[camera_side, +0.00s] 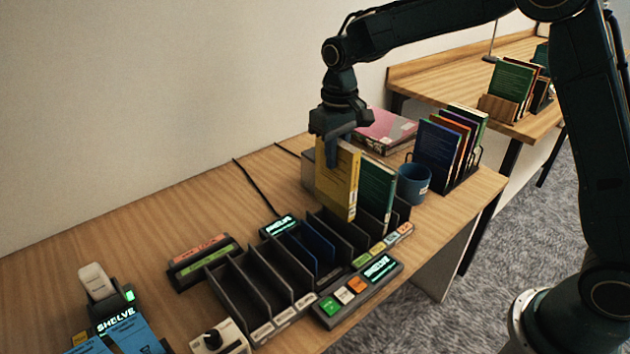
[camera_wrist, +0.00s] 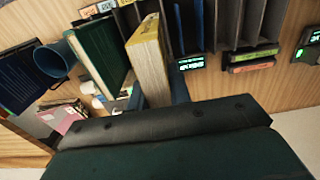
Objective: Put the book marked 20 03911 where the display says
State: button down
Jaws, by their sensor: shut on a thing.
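My gripper (camera_side: 334,150) is shut on the top of a yellow book (camera_side: 338,185) and holds it upright over the far end of the black slotted sorter (camera_side: 243,300). Its lower end is near the divider tops; I cannot tell whether it is in a slot. In the wrist view the yellow book (camera_wrist: 148,62) shows its pale page edges, beside a dark green book. No number on it is readable. A lit display (camera_side: 380,268) on the button panel and another (camera_side: 280,224) behind the sorter have green text, which seems to read SHELVE.
The green book (camera_side: 377,190) stands close beside the yellow one. Blue items (camera_side: 316,246) stand in middle slots; the near slots look empty. A blue mug (camera_side: 413,183) and a rack of books (camera_side: 440,150) stand beyond. Coloured label bars (camera_side: 203,258) lie left of the sorter.

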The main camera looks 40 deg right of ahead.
aim_at(338, 196)
jog(key=shift+s+d+f, duration=0.1)
jog(key=shift+d+f, duration=0.4)
jog(key=shift+f, duration=5.45)
jog(key=c, duration=1.2)
grip_release()
jog(key=shift+r, duration=0.1)
